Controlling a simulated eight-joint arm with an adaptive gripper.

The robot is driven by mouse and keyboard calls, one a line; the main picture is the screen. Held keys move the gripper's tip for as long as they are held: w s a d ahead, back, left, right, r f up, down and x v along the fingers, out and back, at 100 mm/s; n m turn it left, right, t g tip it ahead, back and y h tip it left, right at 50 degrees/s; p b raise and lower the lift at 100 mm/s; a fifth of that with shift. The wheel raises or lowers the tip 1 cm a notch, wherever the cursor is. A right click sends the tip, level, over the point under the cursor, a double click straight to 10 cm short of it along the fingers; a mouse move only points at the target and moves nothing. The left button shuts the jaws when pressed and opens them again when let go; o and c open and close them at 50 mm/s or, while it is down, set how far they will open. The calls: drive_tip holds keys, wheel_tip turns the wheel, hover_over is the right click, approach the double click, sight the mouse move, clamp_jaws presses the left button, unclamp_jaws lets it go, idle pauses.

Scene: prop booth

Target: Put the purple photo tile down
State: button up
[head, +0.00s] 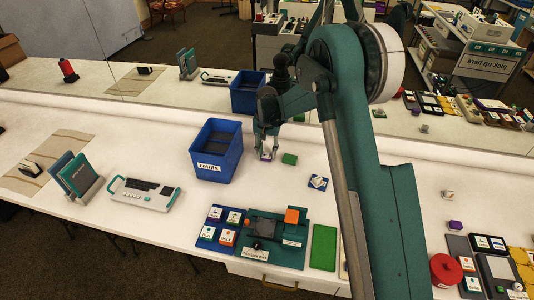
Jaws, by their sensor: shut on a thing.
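My gripper (267,150) points down over the white table, just right of the blue bin labelled "refills" (216,165). It is shut on a small tile (267,156) with a pale face and a purple tint, which I take for the purple photo tile. The fingers cover part of it, and I cannot tell whether it touches the table. A green tile (289,159) lies just right of the gripper.
A blue tray of tiles (211,237) and a teal press station (262,250) stand in front, beside a green pad (323,247). A white device (144,194) is left of the bin. A purple block (455,225) lies far right. A mirror behind reflects the table.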

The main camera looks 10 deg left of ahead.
sight(267, 155)
drive_tip(key=shift+f, duration=0.2)
drive_tip(key=o, duration=0.9)
drive_tip(key=shift+c, duration=0.2)
drive_tip(key=shift+r, duration=0.2)
wheel_tip(267, 155, up, 12)
drive_tip(key=p, duration=0.1)
idle(0.4)
